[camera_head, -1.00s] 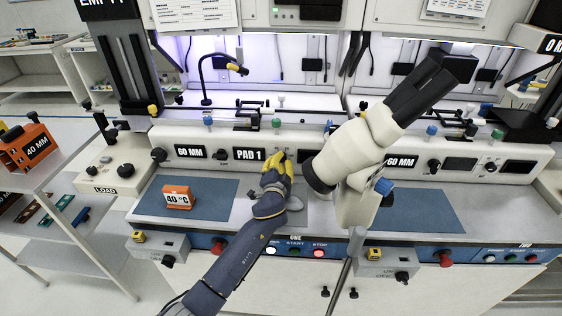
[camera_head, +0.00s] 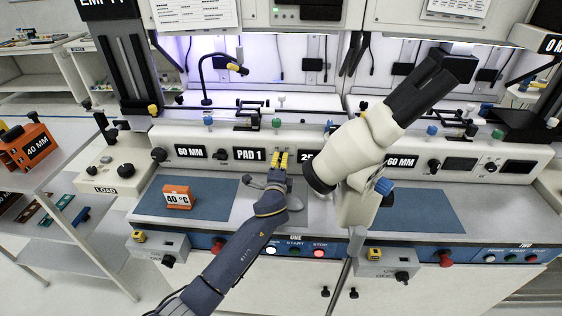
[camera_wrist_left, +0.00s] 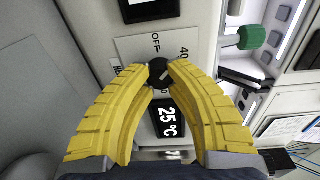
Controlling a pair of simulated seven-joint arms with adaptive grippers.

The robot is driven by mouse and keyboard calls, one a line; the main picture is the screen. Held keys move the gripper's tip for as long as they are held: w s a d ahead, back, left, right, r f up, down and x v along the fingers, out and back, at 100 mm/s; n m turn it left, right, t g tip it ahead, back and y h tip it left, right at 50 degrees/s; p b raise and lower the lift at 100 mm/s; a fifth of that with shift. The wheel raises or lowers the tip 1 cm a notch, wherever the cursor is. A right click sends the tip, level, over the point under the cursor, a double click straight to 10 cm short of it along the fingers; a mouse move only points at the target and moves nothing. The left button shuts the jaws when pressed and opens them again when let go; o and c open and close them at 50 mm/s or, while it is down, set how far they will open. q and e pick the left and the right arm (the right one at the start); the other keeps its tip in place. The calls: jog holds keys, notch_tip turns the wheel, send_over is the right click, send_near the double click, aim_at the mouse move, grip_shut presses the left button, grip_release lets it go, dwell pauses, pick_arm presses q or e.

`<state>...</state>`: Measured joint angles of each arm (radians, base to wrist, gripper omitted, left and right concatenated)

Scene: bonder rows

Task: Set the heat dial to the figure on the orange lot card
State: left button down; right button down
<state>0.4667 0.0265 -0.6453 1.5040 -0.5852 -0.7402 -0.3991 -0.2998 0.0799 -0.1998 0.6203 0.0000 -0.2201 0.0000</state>
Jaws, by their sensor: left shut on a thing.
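The orange lot card (camera_head: 177,198) stands on the blue mat at the left of the front station and reads 40 °C. My left gripper (camera_head: 279,155) reaches the cream panel right of the PAD 1 plate. In the left wrist view its yellow fingers (camera_wrist_left: 160,77) are shut on the small black heat dial (camera_wrist_left: 160,71). The plate around the dial shows OFF and 40; the rest of its marks are partly hidden. A black display (camera_wrist_left: 168,119) beside the dial reads 25 °C. In the head view my fingers hide the dial. My right gripper is not in view.
A white microscope (camera_head: 352,155) stands close right of my left gripper. Blue mats (camera_head: 215,199) lie on the bench. Start and stop buttons (camera_head: 319,253) line the front edge. An orange 40 MM block (camera_head: 28,147) sits on the left rack.

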pick_arm(q)
jog(key=shift+d+r+m, duration=0.1)
jog(key=shift+m, duration=1.8)
jog(key=c, duration=1.1)
grip_release()
jog(key=shift+s, duration=0.1)
jog(key=s, duration=0.4)
jog(key=s+a, duration=0.1)
jog(key=s, duration=0.6)
jog(key=shift+s+a+r, duration=0.15)
jog(key=shift+s+r, duration=0.1)
jog(key=shift+s, duration=0.15)
